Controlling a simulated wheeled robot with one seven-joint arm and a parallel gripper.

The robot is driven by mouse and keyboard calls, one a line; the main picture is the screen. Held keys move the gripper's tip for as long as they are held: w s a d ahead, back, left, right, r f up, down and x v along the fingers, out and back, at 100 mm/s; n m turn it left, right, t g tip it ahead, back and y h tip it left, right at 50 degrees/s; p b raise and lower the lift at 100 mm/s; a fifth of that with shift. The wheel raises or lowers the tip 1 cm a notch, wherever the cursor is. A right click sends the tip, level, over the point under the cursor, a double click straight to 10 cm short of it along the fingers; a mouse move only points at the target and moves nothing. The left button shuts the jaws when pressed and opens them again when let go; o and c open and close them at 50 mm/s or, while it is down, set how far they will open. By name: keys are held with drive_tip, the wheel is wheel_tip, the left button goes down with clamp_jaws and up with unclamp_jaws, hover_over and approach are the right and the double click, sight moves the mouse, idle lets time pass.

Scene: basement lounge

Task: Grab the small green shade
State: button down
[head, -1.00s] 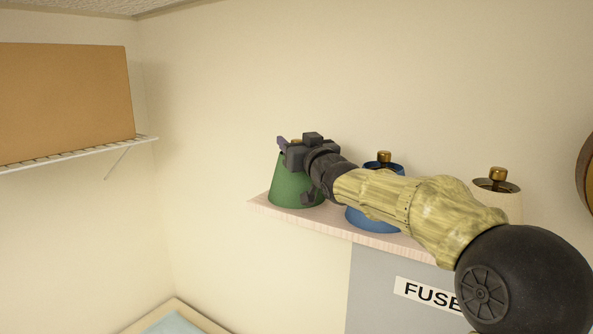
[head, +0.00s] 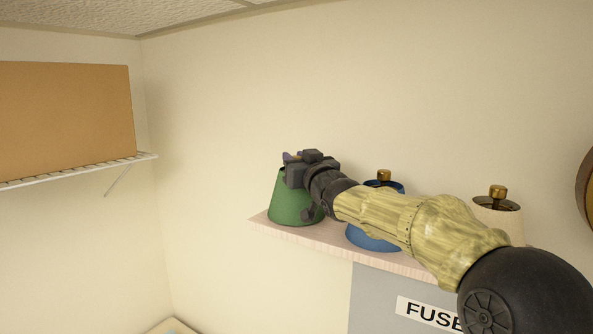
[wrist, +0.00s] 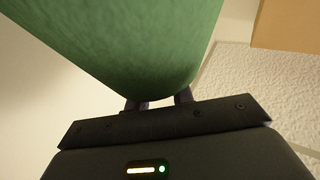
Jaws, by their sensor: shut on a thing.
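The small green shade (head: 290,203) is a cone, narrow at the top, upright at the left end of a narrow pinkish wall shelf (head: 385,258). My gripper (head: 292,160) is at its top and shut on it; my gripper's dark body hides most of the shade's top and upper right side. In the wrist view the green shade (wrist: 135,45) fills the upper middle, and the dark fingers (wrist: 160,103) show only in part below it. I cannot tell whether the shade is clear of the shelf.
A blue shade (head: 372,240) stands to the right on the same shelf, partly behind my arm. A cream shade (head: 508,222) with a brass top is farther right. A grey fuse panel (head: 375,295) is below. A wire shelf (head: 70,170) holds a brown box (head: 65,115) at left.

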wheel_tip(320, 180, up, 9)
drive_tip(key=shift+s+f, duration=0.1)
drive_tip(key=shift+s, duration=0.05)
drive_tip(key=shift+r, duration=0.4)
